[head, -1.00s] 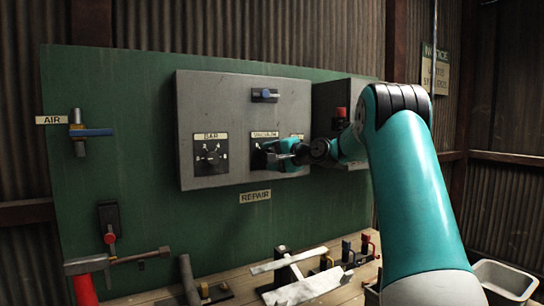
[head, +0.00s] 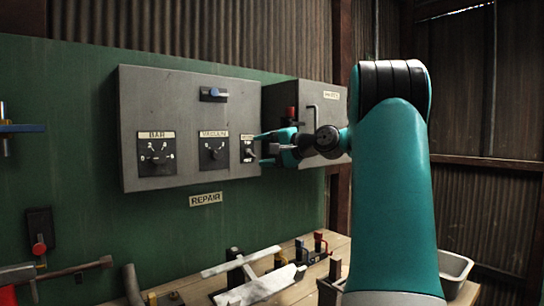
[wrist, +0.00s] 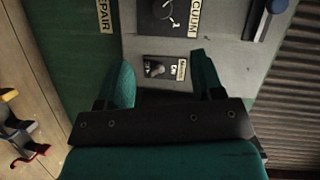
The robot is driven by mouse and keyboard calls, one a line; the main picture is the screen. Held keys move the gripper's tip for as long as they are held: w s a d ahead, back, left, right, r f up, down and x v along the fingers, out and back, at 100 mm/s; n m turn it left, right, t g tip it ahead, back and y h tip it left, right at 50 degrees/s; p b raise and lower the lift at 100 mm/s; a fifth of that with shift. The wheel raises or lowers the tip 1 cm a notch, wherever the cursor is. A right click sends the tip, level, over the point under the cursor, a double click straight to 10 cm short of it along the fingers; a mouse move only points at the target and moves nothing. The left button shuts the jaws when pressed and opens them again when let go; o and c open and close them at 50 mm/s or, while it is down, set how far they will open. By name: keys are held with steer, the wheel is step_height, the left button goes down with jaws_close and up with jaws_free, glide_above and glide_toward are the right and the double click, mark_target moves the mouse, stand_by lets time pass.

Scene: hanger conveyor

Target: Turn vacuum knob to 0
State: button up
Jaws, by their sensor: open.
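The vacuum knob (head: 214,154) is a dark dial with pale marks under a VACUUM label on the grey control box (head: 185,175). It is uncovered in the head view, but its setting is too small to read. In the wrist view the vacuum knob (wrist: 168,12) is at the top edge, partly cut off. My gripper (head: 265,149) is open and empty, right of the vacuum knob, in front of the box's right edge.
The BAR dial (head: 156,154) is left of the vacuum knob, and a blue knob (head: 214,93) is above it. A second grey box (head: 275,105) stands behind my gripper. Below, the wooden bench (head: 335,243) holds metal pieces and several coloured-handled parts.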

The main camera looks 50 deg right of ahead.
steer(key=shift+s+d+r, duration=0.1)
steer(key=shift+s, duration=0.5)
steer(key=shift+s+d+r, duration=0.1)
steer(key=shift+s, duration=0.45)
